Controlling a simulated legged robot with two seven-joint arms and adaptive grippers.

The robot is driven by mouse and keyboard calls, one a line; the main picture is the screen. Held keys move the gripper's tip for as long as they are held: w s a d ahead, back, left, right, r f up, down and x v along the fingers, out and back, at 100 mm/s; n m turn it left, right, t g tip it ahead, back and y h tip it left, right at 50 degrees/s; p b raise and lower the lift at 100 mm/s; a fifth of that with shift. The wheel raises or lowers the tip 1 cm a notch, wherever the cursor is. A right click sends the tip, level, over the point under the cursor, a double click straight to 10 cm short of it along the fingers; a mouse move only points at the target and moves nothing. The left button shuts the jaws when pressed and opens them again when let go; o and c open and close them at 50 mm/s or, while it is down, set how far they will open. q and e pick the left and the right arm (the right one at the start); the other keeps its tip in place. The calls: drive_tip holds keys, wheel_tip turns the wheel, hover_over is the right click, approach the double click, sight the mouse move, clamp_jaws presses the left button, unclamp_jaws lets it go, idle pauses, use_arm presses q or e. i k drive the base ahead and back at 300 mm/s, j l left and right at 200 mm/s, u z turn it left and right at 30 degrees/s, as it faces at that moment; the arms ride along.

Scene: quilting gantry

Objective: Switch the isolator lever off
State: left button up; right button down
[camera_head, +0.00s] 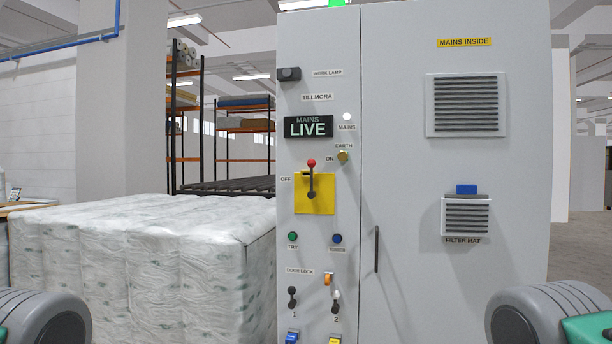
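The isolator lever (311,180) is on the narrow left door of a light grey cabinet. It has a black shaft and a red knob, and it stands upright with the knob at the top. Its yellow backing plate (314,205) is behind it. The ON label (330,159) is right of the knob; the OFF label (286,179) is lower, left of the shaft. A display (308,127) above reads MAINS LIVE.
Below the lever are green and blue buttons (337,239) and two door-lock levers (292,297). A vertical door handle (376,249) and filter box (466,215) are to the right. A large wrapped stack (140,255) stands close on the cabinet's left.

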sight(311, 163)
drive_tip(key=i+j, duration=0.15)
drive_tip(key=i, duration=0.35)
drive_tip(key=i+j, duration=0.15)
drive_tip(key=i, duration=0.4)
drive_tip(key=i+j, duration=0.15)
drive_tip(key=i, duration=0.35)
